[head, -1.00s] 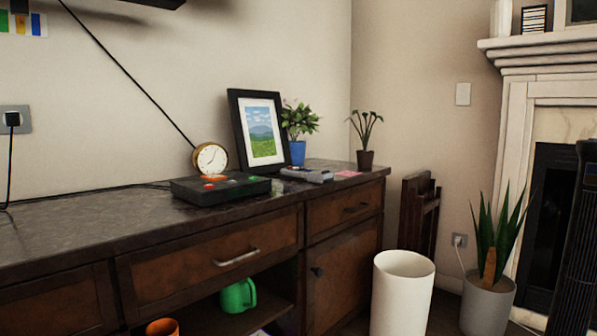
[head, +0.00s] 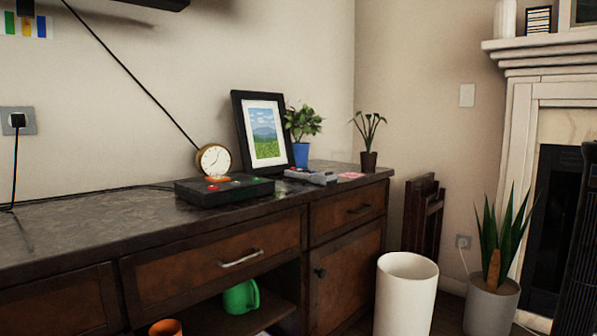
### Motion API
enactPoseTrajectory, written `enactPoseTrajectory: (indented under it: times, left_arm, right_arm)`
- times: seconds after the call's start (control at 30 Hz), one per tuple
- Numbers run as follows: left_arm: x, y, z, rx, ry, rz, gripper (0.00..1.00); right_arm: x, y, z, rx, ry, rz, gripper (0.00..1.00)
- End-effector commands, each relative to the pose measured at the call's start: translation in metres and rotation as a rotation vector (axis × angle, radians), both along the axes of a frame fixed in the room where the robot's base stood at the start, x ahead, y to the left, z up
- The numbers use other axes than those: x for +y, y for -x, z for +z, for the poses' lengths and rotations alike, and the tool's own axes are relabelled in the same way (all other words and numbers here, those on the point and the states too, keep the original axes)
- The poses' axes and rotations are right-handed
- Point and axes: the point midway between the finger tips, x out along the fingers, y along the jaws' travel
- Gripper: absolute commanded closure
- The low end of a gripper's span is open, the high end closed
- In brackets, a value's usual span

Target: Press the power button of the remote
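No object that I can surely call the remote shows in the head view. A small grey device (head: 312,176) lies on the dark countertop, in front of the blue-potted plant; it is too small to tell what it is or whether it has a power button. A black box (head: 224,190) with red and green spots on top lies left of it, in front of the round clock. Neither of my grippers is in view, so their state is hidden.
A dark wooden cabinet (head: 346,254) with drawers carries the countertop (head: 110,222). A picture frame (head: 264,136), a clock (head: 213,160) and small plants stand along its back. A white bin (head: 405,292) and a potted plant (head: 491,300) stand on the floor at right. The countertop's left part is mostly clear.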

Motion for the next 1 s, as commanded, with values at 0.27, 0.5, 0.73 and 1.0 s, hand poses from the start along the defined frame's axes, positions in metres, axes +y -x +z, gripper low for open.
enactPoseTrajectory:
  times: [0.27,0.5,0.73,1.0]
  left_arm:
    - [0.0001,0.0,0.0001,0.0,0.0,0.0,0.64]
    - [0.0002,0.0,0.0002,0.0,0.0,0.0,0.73]
    - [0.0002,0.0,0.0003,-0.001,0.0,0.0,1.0]
    - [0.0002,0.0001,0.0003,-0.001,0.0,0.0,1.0]
  right_arm:
    - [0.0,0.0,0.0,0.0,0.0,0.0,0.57]
    - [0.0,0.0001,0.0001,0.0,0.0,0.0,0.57]
    - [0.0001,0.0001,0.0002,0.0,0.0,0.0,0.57]
    - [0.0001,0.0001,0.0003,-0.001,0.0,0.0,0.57]
